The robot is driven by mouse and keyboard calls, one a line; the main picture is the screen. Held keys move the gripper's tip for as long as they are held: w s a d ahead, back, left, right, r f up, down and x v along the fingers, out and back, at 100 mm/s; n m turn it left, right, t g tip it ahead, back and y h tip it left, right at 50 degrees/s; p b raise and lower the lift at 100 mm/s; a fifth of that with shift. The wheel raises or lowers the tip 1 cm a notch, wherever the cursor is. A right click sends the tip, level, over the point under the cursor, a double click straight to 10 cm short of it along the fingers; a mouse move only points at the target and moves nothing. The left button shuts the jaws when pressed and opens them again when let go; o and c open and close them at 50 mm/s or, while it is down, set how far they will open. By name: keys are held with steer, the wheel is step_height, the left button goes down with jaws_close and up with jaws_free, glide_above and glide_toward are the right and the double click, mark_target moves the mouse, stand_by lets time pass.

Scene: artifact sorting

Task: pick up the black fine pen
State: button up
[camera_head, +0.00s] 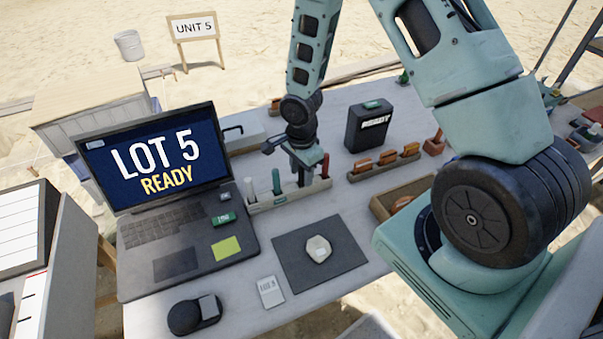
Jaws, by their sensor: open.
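A pale pen rack (290,194) stands on the table right of the laptop, with several upright pens in it. A pale grey pen (250,190), a green pen (277,181) and a red pen (325,165) show clearly. My gripper (303,174) is open and points down over the rack, between the green and red pens. A dark upright shape shows between its fingers. I cannot tell whether it is the black fine pen or part of a finger, and the gripper hides most of that spot.
The laptop (165,205) reads "LOT 5 READY". A dark mat (340,235) with a pale stone (318,248) lies in front of the rack. A black box (368,128) and a rack of brown pieces (383,163) stand behind and right. My arm covers the right side.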

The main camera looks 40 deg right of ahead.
steer(key=shift+f, duration=0.65)
jaws_close()
steer(key=shift+r, duration=0.1)
